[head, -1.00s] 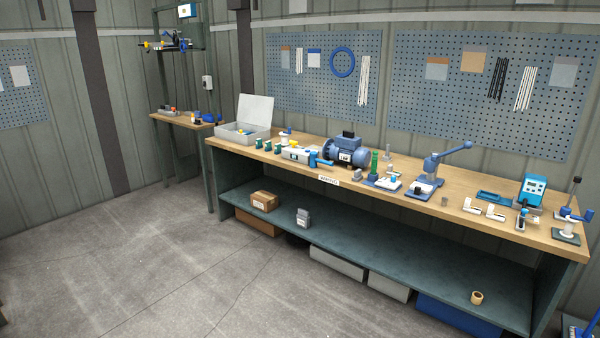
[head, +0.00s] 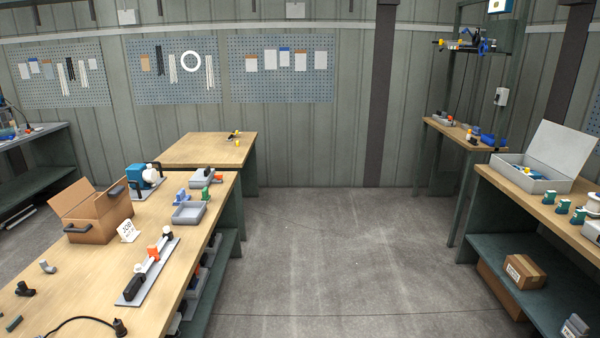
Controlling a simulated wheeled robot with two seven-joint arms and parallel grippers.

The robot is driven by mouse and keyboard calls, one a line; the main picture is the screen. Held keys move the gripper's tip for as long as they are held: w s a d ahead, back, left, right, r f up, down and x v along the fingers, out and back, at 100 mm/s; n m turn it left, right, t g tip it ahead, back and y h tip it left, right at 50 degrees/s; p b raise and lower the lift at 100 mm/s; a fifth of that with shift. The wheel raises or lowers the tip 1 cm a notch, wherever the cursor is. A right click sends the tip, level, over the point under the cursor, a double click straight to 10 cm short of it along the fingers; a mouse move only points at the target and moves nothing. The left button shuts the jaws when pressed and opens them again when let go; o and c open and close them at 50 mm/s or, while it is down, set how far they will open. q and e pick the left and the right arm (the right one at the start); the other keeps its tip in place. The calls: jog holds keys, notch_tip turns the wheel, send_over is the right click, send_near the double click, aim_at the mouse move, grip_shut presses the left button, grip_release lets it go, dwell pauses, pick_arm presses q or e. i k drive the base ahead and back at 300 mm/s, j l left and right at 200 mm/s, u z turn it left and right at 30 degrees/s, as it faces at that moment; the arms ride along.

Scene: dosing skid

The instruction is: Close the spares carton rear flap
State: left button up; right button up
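An open brown cardboard carton (head: 98,222) stands on the wooden bench at the left of the head view. One flap (head: 70,196) stands up and leans outward at its far left side. Another flap shows at its right end, with a dark part near it. A second dark, handle-like part lies at its front left. I cannot read a label on it, and its inside is mostly hidden. Neither of my grippers is in view.
The left bench (head: 190,262) also holds a white sign (head: 127,231), a grey tray (head: 188,213), a rail with fittings (head: 150,268) and a blue device (head: 144,178). A right bench carries an open grey case (head: 532,180). The concrete floor (head: 330,250) between them is clear.

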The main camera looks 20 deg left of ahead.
aim_at(106, 201)
jog(key=i+u, duration=0.25)
jog(key=u, duration=0.2)
jog(key=i+u, duration=0.3)
jog(key=u, duration=0.15)
jog(key=i+l+u, duration=0.15)
jog(key=u, duration=0.3)
jog(key=i+l+u, duration=0.25)
jog(key=u, duration=0.2)
jog(key=i+l+u, duration=0.35)
jog(key=i+l, duration=0.2)
